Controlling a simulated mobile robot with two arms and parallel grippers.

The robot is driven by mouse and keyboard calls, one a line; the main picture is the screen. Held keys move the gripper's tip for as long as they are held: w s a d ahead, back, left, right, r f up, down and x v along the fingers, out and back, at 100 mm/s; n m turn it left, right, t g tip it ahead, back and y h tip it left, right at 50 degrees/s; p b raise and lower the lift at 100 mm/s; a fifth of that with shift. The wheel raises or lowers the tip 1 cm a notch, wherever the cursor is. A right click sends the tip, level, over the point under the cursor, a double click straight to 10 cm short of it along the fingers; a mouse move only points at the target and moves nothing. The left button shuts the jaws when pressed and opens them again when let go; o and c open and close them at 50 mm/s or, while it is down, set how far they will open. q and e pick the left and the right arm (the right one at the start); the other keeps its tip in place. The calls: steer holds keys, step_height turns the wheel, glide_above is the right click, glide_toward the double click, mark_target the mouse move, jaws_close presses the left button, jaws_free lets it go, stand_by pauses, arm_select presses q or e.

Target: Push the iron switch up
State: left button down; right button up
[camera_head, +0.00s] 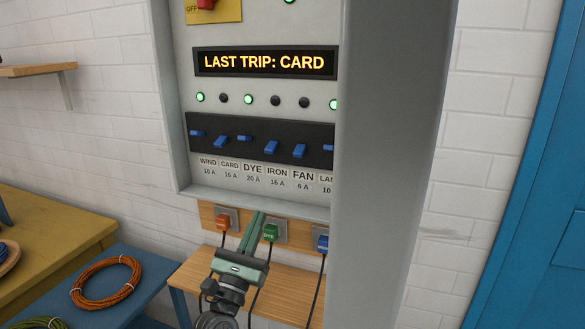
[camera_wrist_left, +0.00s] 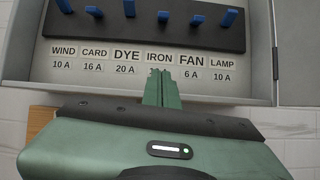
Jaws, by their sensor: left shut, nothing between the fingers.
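The iron switch (camera_head: 271,147) is a blue lever in the black switch strip, tilted down, above the label IRON; the small light over it is dark. It also shows in the left wrist view (camera_wrist_left: 163,17). My left gripper (camera_head: 258,216) is shut and empty, its green fingers pointing up at the cabinet. It is below the switch row, apart from the iron switch. In the left wrist view the fingertips (camera_wrist_left: 161,75) appear just under the IRON label. My right gripper is not in view.
Neighbouring switches are the dye switch (camera_head: 244,138), up, and the fan switch (camera_head: 300,150), down. A grey cabinet door (camera_head: 385,170) stands open at right, hiding part of the lamp switch. Plugs, including a green one (camera_head: 271,232), and cables sit below the cabinet.

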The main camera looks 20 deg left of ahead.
mark_target(272, 147)
arm_select(q)
steer(key=shift+s+r+n, duration=0.2)
steer(key=shift+r+n, duration=0.4)
steer(key=shift+r, duration=0.3)
steer(key=p+x, duration=0.3)
steer(key=x, duration=0.6)
steer(key=shift+w+r, duration=0.1)
steer(key=shift+r, duration=0.25)
steer(key=r+p, duration=0.1)
steer(key=r, duration=0.1)
steer(key=r+p, duration=0.1)
steer(key=p, duration=0.1)
steer(key=shift+s+r, duration=0.35)
steer(key=shift+s, duration=0.05)
